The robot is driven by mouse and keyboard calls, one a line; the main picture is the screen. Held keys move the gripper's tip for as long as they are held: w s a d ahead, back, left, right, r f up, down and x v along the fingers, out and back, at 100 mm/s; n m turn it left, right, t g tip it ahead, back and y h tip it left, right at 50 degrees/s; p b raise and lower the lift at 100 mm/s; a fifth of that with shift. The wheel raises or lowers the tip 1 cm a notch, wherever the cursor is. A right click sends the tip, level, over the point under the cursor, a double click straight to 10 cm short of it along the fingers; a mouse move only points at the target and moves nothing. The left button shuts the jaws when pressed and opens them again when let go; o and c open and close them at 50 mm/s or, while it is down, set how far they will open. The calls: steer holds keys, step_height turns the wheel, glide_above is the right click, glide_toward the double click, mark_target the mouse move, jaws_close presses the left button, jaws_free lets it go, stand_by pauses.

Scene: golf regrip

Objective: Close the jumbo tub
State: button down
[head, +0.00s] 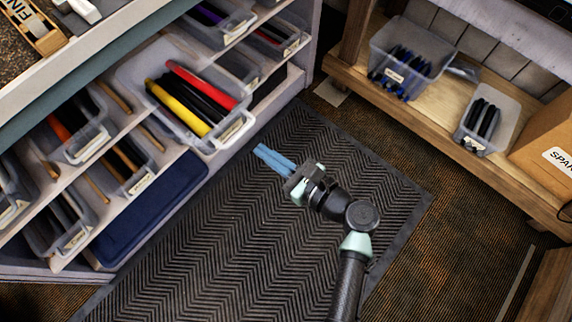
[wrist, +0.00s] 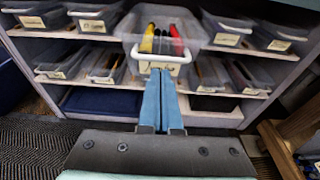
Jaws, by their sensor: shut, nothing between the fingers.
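The jumbo tub (head: 238,130) is a clear plastic bin with a pale front handle and a white label. In the wrist view the tub (wrist: 133,42) is straight ahead. My gripper (head: 260,152) has long blue fingers, shut together and empty. They point at the tub's front with a small gap in the head view. In the wrist view the fingers (wrist: 160,74) overlap the lower front below the handle; I cannot tell contact there.
Smaller clear bins (head: 88,140) fill the shelves on both sides. A dark blue case (head: 150,210) lies on the bottom shelf. A black ribbed mat (head: 250,240) covers the floor, clear around my arm. A wooden shelf (head: 435,110) with bins and a cardboard box stands at the right.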

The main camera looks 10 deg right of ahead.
steer(key=x, duration=0.5)
steer(key=shift+b, duration=0.3)
steer(key=b, duration=0.6)
glide_above(184, 98)
steer(key=shift+s+d+f, duration=0.1)
steer(key=shift+s+d, duration=0.05)
steer(key=shift+s, duration=0.1)
steer(key=shift+w+a, duration=0.2)
steer(key=shift+w, duration=0.1)
steer(key=shift+w+a+r, duration=0.1)
steer(key=shift+r, duration=0.35)
